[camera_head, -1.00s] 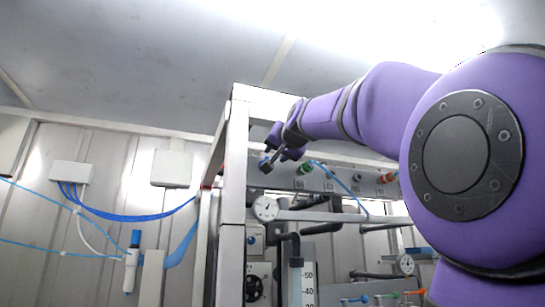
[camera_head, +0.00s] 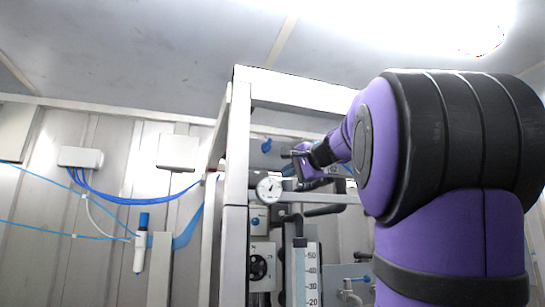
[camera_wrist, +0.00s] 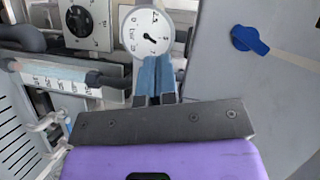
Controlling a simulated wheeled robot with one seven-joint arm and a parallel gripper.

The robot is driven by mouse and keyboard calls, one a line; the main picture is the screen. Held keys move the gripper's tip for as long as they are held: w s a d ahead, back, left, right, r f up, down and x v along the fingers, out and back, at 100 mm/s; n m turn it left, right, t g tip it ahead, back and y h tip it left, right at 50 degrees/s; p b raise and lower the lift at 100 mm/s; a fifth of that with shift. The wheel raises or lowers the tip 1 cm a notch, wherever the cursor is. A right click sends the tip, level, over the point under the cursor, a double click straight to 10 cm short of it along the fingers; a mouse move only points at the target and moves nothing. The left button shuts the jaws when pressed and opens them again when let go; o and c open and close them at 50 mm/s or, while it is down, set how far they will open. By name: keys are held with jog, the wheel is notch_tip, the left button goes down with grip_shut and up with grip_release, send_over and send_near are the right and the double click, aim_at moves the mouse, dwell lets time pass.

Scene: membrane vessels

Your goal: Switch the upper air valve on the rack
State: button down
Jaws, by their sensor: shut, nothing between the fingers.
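A blue valve handle (camera_head: 266,145) sits on the grey panel at the top left of the rack (camera_head: 237,150). In the wrist view a blue handle (camera_wrist: 250,40) is at the upper right, on a bare grey panel, lying slanted across it. My gripper (camera_head: 290,155) is just right of the handle in the head view, apart from it. In the wrist view my gripper (camera_wrist: 156,62) is shut and empty, its fingers together in front of the dial, with the handle off to their right. Whether the head view's handle is turned is too small to tell.
A round pressure gauge (camera_head: 268,189) is below the handle; a gauge dial (camera_wrist: 146,34) also shows behind the fingers in the wrist view. A black knob (camera_head: 258,267) and a scaled flow tube (camera_head: 311,275) are lower down. Blue hoses (camera_head: 130,200) run along the left wall.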

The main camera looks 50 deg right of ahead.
aim_at(265, 154)
jog(key=s+d+r+m+t+y, duration=0.2)
jog(key=s+d+m+t+y, duration=0.1)
jog(key=s+d+t+y, duration=0.25)
jog(key=x, duration=0.4)
jog(key=a+x, duration=0.1)
jog(key=x, duration=0.3)
jog(key=a+x, duration=0.1)
jog(key=x, duration=0.3)
jog(key=shift+w+a+r, duration=0.1)
jog(key=shift+a+r, duration=0.1)
jog(key=shift+a, duration=0.05)
